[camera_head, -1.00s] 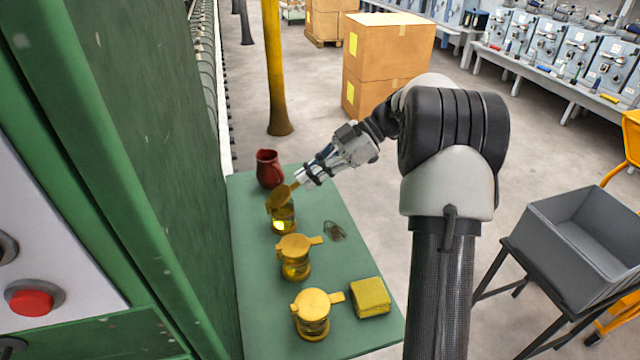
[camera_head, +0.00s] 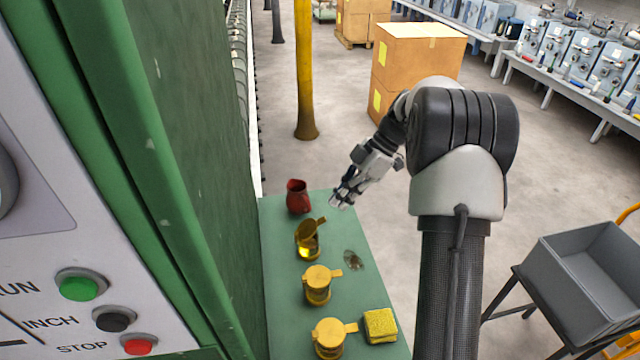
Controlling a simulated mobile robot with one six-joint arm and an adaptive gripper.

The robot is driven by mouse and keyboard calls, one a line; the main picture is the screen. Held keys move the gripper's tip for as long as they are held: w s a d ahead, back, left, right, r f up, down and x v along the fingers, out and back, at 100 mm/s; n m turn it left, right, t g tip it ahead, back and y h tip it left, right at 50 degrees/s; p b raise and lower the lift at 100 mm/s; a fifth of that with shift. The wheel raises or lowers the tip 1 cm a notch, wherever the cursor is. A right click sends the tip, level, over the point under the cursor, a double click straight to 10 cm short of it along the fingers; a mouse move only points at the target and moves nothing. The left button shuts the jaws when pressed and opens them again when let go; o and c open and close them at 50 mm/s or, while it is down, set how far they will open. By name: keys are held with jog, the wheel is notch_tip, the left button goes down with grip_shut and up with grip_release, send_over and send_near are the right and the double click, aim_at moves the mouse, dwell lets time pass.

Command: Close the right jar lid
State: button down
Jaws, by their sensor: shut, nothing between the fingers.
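Three yellow-lidded glass jars stand in a row on a green table. The far jar (camera_head: 308,250) has its lid (camera_head: 311,229) tilted up, partly open, its tab pointing up and right. The middle jar (camera_head: 317,291) and the near jar (camera_head: 328,345) have their lids lying flat, tabs to the right. My gripper (camera_head: 337,200) is shut and empty. It is in the air beyond and to the right of the far jar's lid, apart from it.
A dark red jug (camera_head: 298,197) stands at the table's far end, left of my gripper. A small brown tangled item (camera_head: 354,260) and a yellow sponge-like block (camera_head: 380,325) lie on the green table (camera_head: 280,270). A green machine wall (camera_head: 180,150) borders the left side.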

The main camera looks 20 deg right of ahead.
jog(key=a+r+h+p, duration=0.4)
jog(key=a+r+p, duration=0.2)
jog(key=r+p, duration=0.45)
send_over(315, 223)
jog(key=a, duration=0.1)
jog(key=shift+n, duration=0.3)
jog(key=x, duration=0.3)
jog(key=d+x, duration=0.1)
jog(key=x, duration=0.1)
jog(key=d+x, duration=0.1)
jog(key=x, duration=0.2)
jog(key=shift+s+a+f, duration=0.1)
jog(key=shift+f, duration=0.45)
jog(key=f, duration=0.1)
jog(key=d+f, duration=0.1)
jog(key=f, duration=0.1)
jog(key=shift+s+d+f, duration=0.1)
jog(key=shift+d, duration=0.1)
jog(key=shift+d+f, duration=0.25)
jog(key=shift+f, duration=0.2)
jog(key=shift+d+f, duration=0.1)
jog(key=shift+s+d+f+b, duration=0.1)
jog(key=shift+d+f+b, duration=0.1)
jog(key=shift+b, duration=0.7)
jog(key=shift+f+y+b, duration=0.1)
jog(key=shift+y+b, duration=0.3)
jog(key=shift+b, duration=0.2)
